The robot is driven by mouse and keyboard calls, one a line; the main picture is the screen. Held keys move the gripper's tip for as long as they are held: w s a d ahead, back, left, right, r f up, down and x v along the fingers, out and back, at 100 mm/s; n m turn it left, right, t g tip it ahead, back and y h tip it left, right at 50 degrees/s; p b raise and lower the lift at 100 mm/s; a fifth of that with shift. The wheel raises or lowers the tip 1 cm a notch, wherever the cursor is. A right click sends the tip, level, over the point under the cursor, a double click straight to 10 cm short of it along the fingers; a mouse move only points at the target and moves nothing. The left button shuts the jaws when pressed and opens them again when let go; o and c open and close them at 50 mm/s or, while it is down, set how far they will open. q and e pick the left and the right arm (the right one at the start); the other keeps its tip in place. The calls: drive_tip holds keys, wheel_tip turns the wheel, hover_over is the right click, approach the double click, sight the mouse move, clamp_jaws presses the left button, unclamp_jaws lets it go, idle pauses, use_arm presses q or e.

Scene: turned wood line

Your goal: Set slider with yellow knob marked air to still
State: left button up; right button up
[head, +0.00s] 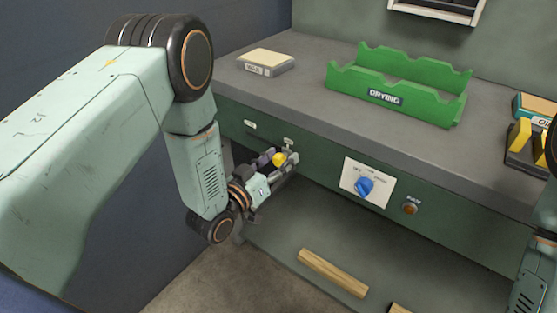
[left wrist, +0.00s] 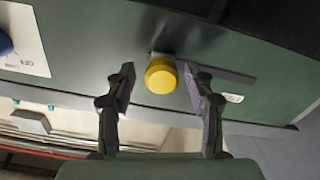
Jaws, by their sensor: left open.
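The yellow knob (head: 279,159) is on the green front panel of the bench, between the fingers of my left gripper (head: 279,160). In the left wrist view the round yellow knob (left wrist: 161,75) stands out from the panel, at one end of a dark slot (left wrist: 222,73). My left gripper (left wrist: 164,88) is open, with one finger on each side of the knob and a gap to each. A small white label (left wrist: 234,98) lies near the slot's far end. Its writing is too small to read. My right gripper is not in view.
A blue dial (head: 364,187) on a white plate and an orange-brown button (head: 410,208) are on the panel to the right. A green drying rack (head: 398,100) and a pale block (head: 266,63) stand on the bench top. A wooden bar (head: 333,273) lies below.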

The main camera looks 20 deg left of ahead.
use_arm(q)
drive_tip(key=shift+w+f, duration=0.1)
drive_tip(key=shift+w, duration=0.1)
drive_tip(key=shift+c, duration=0.3)
drive_tip(key=shift+s, duration=0.1)
drive_tip(key=c, duration=0.3)
clamp_jaws()
drive_tip(key=shift+a, duration=0.1)
